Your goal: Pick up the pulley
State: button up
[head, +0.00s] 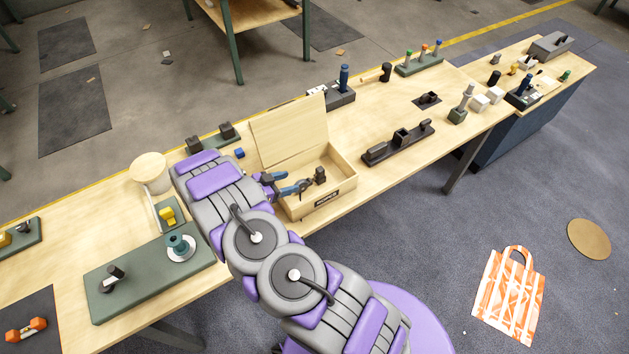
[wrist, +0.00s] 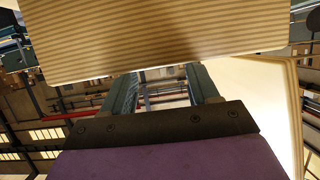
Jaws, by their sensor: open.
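The most pulley-like thing is a round part (head: 180,253) with a white flange and a teal hub, in the head view. It sits on a green board (head: 140,290) at the left of the bench, close to my folded arm. I cannot tell for sure that it is the pulley. In the wrist view my gripper (wrist: 165,92) has its two grey-green fingers apart, with nothing between them. The wrist view does not show the round part.
A wooden round top (head: 150,168) stands left of the arm. A black rack (head: 398,143) lies to the right. A wooden surface (wrist: 170,35) fills the wrist view's top, close to the fingers.

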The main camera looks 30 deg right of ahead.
aim_at(307, 178)
jog(key=x, duration=0.3)
jog(key=shift+d, duration=0.2)
jog(key=shift+d+f+b, duration=0.45)
jog(key=shift+d+f, duration=0.15)
jog(key=shift+d, duration=0.2)
jog(key=shift+x, duration=1.35)
jog(key=shift+a+r, duration=0.15)
jog(key=shift+a, duration=0.05)
jog(key=c, duration=0.5)
grip_shut()
